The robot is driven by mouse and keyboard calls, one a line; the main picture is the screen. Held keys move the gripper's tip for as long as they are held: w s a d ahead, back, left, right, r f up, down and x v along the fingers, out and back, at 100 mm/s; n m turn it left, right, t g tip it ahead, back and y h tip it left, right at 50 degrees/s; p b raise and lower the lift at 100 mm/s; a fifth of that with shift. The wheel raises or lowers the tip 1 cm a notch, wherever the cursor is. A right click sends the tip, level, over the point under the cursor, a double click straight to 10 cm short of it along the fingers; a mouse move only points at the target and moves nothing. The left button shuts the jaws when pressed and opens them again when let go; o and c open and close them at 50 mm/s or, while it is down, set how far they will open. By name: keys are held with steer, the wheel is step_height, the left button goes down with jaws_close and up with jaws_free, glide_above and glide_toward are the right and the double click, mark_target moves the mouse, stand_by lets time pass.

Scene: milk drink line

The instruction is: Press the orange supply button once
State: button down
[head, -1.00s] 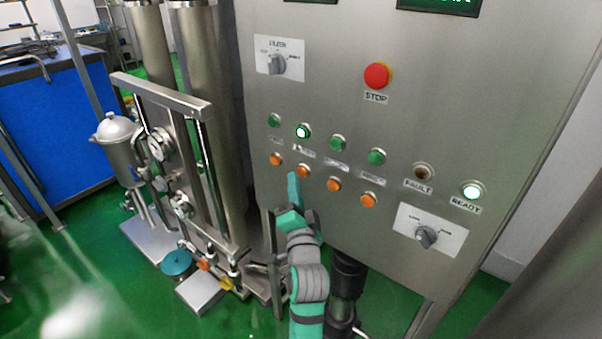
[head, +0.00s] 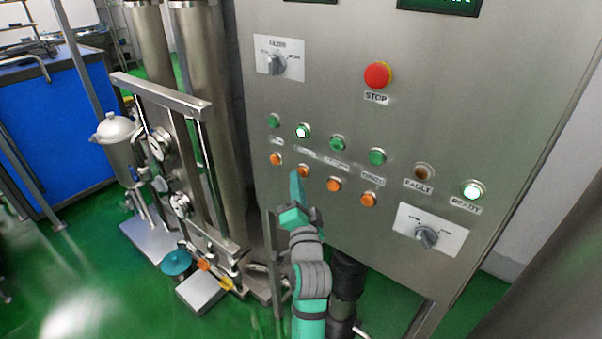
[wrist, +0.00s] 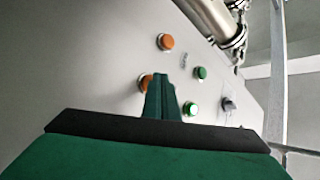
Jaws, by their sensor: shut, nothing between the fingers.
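The control panel (head: 400,130) has a row of orange buttons under a row of green ones. The second orange button from the left (head: 304,170) is below the lit green button (head: 303,131); the small labels between are too blurred to read surely. My gripper (head: 295,173) is shut and empty, its fingertips pointing up at this orange button and overlapping its left edge. In the wrist view the shut fingers (wrist: 160,78) partly cover this orange button (wrist: 145,82). Whether they touch it cannot be told.
The first orange button (head: 276,159) is close on the left, and the third orange button (head: 334,185) on the right. A red STOP button (head: 377,75) is higher up. Steel pipework with gauges (head: 158,145) stands left of the panel, close to my arm.

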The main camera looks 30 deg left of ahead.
steer(key=shift+w, duration=0.4)
stand_by(0.3)
steer(key=shift+s, duration=0.85)
steer(key=s, duration=0.5)
steer(key=shift+a, duration=0.25)
stand_by(0.9)
